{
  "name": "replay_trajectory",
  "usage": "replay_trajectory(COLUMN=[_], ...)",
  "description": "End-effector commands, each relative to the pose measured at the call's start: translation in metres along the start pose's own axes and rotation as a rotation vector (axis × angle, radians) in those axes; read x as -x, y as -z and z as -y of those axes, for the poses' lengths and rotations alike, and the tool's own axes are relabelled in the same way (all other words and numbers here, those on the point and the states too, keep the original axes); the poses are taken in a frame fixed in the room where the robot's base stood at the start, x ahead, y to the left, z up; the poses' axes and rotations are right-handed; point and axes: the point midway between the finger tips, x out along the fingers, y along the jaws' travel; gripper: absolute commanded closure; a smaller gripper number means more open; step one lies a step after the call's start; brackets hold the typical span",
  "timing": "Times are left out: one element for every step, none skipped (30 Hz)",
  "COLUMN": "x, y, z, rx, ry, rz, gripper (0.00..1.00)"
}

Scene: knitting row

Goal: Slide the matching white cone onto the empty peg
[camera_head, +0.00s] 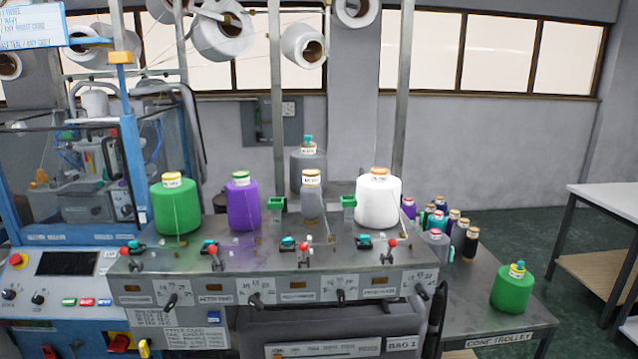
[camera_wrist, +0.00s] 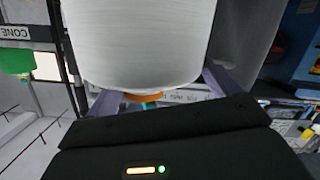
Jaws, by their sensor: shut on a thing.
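My gripper (camera_wrist: 160,88) is shut on a white cone (camera_wrist: 140,40) in the wrist view. The cone fills the upper middle, with a purplish finger on either side and an orange end showing below it. The fingertips are partly hidden by the cone. My gripper does not show in the head view. There, another white cone (camera_head: 378,203) with an orange-tan top stands upright at the right end of the machine's row. I cannot make out an empty peg in either view.
The row also holds a green cone (camera_head: 176,208), a purple cone (camera_head: 243,206) and a slim grey cone (camera_head: 312,197). A larger grey cone (camera_head: 308,165) stands behind. The trolley (camera_head: 470,290) at right bears a green cone (camera_head: 512,291) and several small cones.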

Motion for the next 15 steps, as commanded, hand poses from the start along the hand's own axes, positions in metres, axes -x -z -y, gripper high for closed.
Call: replay_trajectory(x=[-0.0002, -0.0002, -0.0002, -0.0002, -0.0002, -0.0002, -0.0002, -0.0002, -0.0002, -0.0002, -0.0002, -0.0002, -0.0003, -0.0004, -0.0007], y=[0.0011, 0.0011, 0.0011, 0.0011, 0.0011, 0.0011, 0.0011, 0.0011, 0.0011, 0.0011, 0.0011, 0.0012, 0.0018, 0.0030, 0.0062], z=[-0.0004, -0.0004, -0.0004, -0.0004, -0.0004, -0.0003, -0.0003, -0.0003, -0.0003, -0.0003, -0.0003, -0.0003, -0.0004, -0.0006, -0.0008], rx=[0.000, 0.000, 0.000, 0.000, 0.000, 0.000, 0.000, 0.000, 0.000, 0.000, 0.000, 0.000, 0.000, 0.000, 0.001], ry=[-0.001, -0.001, -0.001, -0.001, -0.001, -0.001, -0.001, -0.001, -0.001, -0.001, -0.001, -0.001, -0.001, 0.000, 0.003], rz=[-0.003, -0.003, -0.003, -0.003, -0.003, -0.003, -0.003, -0.003, -0.003, -0.003, -0.003, -0.003, -0.003, -0.004, -0.006], gripper=[0.78, 0.78, 0.78, 0.78, 0.78, 0.78, 0.78, 0.78, 0.78, 0.78, 0.78, 0.78, 0.78, 0.78, 0.78])
